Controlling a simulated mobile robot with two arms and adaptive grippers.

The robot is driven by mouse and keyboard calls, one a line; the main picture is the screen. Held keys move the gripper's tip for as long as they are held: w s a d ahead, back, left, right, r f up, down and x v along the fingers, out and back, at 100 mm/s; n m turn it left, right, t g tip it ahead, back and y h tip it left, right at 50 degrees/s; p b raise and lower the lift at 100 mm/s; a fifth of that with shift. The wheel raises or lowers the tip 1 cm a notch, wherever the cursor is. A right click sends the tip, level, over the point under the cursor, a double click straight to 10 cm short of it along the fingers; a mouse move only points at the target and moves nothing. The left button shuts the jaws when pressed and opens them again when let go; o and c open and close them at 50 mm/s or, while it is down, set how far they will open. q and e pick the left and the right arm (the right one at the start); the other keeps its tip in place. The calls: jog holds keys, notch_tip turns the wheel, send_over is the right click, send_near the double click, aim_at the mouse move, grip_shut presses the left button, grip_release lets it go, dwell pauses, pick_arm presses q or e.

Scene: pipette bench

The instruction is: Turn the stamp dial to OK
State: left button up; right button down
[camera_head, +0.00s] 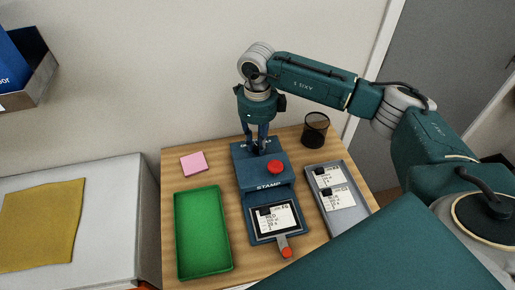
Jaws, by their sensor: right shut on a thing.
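The blue stamp machine (249,171) stands in the middle of the wooden table, with "STAMP" lettered across it. A red round knob (275,167) sits on its upper right, and a card (278,219) lies on its lower plate. An orange-tipped lever (286,252) sticks out at its front. My right gripper (259,147) points down over the back of the machine and is shut on the dial, which its fingers mostly hide. I cannot read where the dial points. My left gripper is not in view.
A green tray (181,235) is left of the machine, with a pink pad (194,162) behind it. A grey tray (357,207) holding cards (340,196) is on the right. A black mesh cup (315,130) stands at the back right, near my right arm.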

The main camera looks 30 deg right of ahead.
aim_at(257, 146)
jog(key=shift+w+n+b, duration=0.1)
jog(key=shift+n+b, duration=0.95)
jog(key=shift+n, duration=0.45)
jog(key=shift+r, duration=0.1)
jog(key=c, duration=1.8)
grip_release()
notch_tip(257, 146, up, 12)
